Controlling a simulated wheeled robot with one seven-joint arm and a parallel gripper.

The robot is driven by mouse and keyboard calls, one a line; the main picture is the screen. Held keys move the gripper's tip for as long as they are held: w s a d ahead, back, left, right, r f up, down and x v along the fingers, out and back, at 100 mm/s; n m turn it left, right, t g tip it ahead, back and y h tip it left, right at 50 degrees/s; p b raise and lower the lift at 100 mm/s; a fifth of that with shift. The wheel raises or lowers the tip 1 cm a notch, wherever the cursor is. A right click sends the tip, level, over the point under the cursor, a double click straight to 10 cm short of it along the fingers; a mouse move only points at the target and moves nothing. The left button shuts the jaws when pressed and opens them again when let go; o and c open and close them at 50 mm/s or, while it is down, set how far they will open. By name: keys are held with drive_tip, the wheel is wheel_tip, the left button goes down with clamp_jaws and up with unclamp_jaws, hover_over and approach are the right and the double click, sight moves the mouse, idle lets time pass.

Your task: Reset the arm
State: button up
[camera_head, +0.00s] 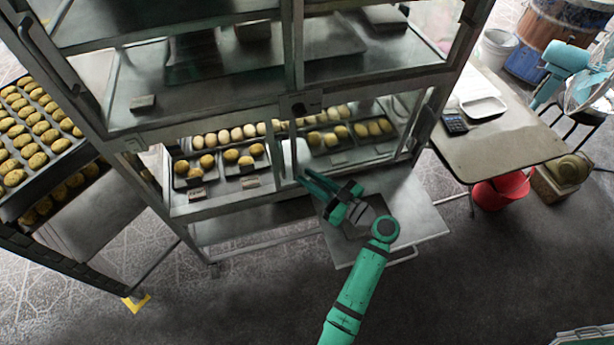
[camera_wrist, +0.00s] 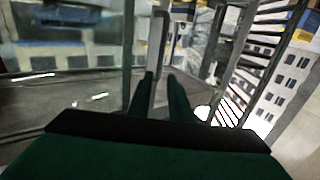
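My green arm reaches up from the bottom of the head view. My gripper (camera_head: 303,175) is in front of the glass display cabinet (camera_head: 293,60), near its lower shelf of buns. Its two dark green fingers point left and up toward the cabinet front.
A grey pull-out shelf (camera_head: 415,215) juts out below my gripper. A rack with bun trays (camera_head: 30,160) stands at left. A table (camera_head: 500,140) with a calculator (camera_head: 455,125), a blue fan (camera_head: 590,75) and a red bucket (camera_head: 500,192) are at right. The front floor is clear.

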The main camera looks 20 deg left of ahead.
idle(0.3)
drive_tip(key=s+d+f+m+t+h, duration=0.1)
drive_tip(key=s+f+m+h, duration=0.2)
drive_tip(key=f, duration=0.3)
drive_tip(key=s+d+f+m+t+h, duration=0.2)
drive_tip(key=s+f+m+h, duration=0.15)
drive_tip(key=f, duration=0.35)
drive_tip(key=s+d+f+m+t+h, duration=0.1)
drive_tip(key=s+d+f+m+h, duration=0.15)
drive_tip(key=s, duration=0.35)
drive_tip(key=s+d+f+m+h, duration=0.2)
drive_tip(key=s+d+f+h, duration=0.15)
drive_tip(key=s, duration=0.25)
drive_tip(key=s+d+r+m+t+h, duration=0.1)
drive_tip(key=s+d+r+m+h, duration=0.1)
drive_tip(key=s+d, duration=0.35)
drive_tip(key=s+r+t+h, duration=0.2)
drive_tip(key=s+r+t, duration=0.1)
drive_tip(key=s+r, duration=1)
wheel_tip(320, 180, up, 5)
drive_tip(key=shift+s+d+f+m+t, duration=0.2)
drive_tip(key=shift+s+m+t, duration=0.1)
idle(2.0)
